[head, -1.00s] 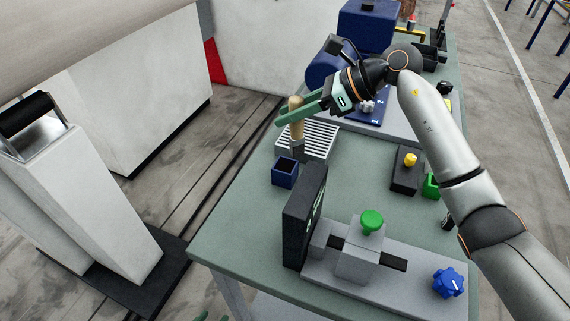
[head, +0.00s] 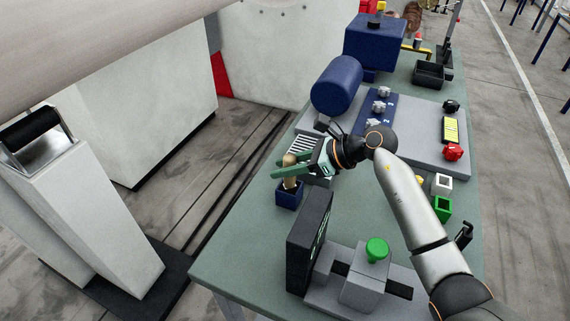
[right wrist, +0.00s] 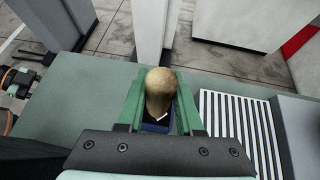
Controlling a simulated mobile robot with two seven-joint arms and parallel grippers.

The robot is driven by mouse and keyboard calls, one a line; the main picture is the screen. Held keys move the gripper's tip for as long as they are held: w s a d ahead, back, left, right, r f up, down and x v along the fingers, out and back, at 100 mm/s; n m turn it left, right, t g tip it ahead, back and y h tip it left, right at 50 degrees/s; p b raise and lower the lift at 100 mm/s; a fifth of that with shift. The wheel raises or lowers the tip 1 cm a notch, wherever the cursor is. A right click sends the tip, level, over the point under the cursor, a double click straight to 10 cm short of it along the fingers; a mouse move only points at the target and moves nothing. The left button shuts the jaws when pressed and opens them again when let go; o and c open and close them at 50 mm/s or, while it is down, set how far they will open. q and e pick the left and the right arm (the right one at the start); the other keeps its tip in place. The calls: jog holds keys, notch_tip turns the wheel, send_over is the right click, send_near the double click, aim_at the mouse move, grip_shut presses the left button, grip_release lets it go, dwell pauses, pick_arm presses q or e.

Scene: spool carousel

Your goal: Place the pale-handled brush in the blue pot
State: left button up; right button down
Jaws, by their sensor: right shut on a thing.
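The pale-handled brush (head: 289,160) is upright in my right gripper (head: 291,172), which is shut on its handle. The rounded handle top (right wrist: 161,82) fills the gap between the green fingers in the right wrist view. The blue pot (head: 288,198) stands on the green bench directly below the gripper. The brush's lower end is at the pot's mouth; I cannot tell how deep it reaches or whether it touches. The fingers hide part of the pot, and only a dark blue bit of it shows in the wrist view.
A white slatted rack (right wrist: 238,125) lies beside the pot, partly behind the gripper. A dark upright panel (head: 308,240) stands close in front of it to the right. A green open box (head: 441,208) is farther right. The bench's left edge is near the pot.

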jog(key=c, duration=0.6)
grip_release()
jog(key=shift+o, duration=0.2)
jog(key=shift+d+r, duration=0.1)
jog(key=shift+r, duration=0.05)
jog(key=b+v, duration=0.1)
jog(key=v, duration=1)
jog(key=shift+d+r+b, duration=0.2)
jog(key=shift+d+b, duration=0.1)
jog(key=shift+b, duration=0.05)
